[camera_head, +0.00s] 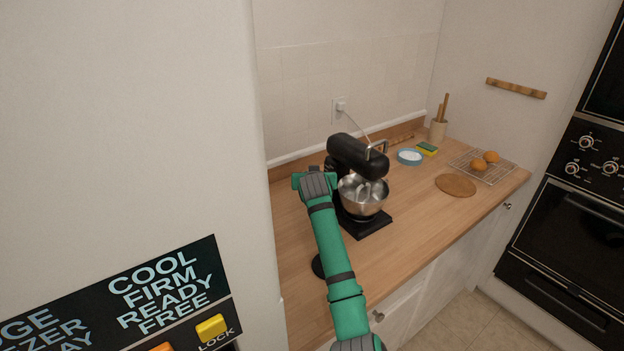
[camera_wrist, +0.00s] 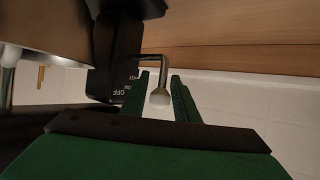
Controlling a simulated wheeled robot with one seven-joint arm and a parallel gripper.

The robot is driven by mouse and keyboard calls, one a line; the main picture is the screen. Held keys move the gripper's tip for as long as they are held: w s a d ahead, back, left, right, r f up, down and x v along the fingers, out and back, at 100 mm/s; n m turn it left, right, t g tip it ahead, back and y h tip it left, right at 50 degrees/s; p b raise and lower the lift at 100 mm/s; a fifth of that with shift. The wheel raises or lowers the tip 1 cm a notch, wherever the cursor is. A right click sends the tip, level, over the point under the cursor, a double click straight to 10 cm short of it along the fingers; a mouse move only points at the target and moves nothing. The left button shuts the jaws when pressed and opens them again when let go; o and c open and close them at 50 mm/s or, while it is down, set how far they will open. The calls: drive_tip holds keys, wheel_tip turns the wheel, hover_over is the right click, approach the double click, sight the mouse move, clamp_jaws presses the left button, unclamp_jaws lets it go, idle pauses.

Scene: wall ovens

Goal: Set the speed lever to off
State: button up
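A black stand mixer (camera_head: 357,155) with a steel bowl (camera_head: 364,198) stands on the wooden counter. In the wrist view its dark body (camera_wrist: 118,45) carries white lettering, with "OFF" readable, beside the speed lever (camera_wrist: 163,68). The lever is a bent metal rod with a pale rounded end. My gripper (camera_wrist: 161,90) is open, with its two green fingers on either side of the lever's end. Gaps show between the fingers and the lever end, and I cannot tell whether either touches. In the head view my arm reaches the mixer's left side, and the fingers and lever are hidden.
The counter (camera_head: 430,220) is clear in front of the mixer. Behind and right are a blue-rimmed dish (camera_head: 410,157), a sponge (camera_head: 427,148), a utensil pot (camera_head: 438,130), a round board (camera_head: 456,186) and a rack (camera_head: 497,170). A tall white cabinet (camera_head: 130,130) stands at left.

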drive_tip(key=shift+f, duration=0.3)
drive_tip(key=shift+s, duration=0.1)
drive_tip(key=shift+s+r, duration=0.1)
drive_tip(key=shift+s, duration=0.1)
drive_tip(key=v, duration=1)
drive_tip(key=shift+r, duration=0.15)
drive_tip(key=shift+s+a, duration=0.1)
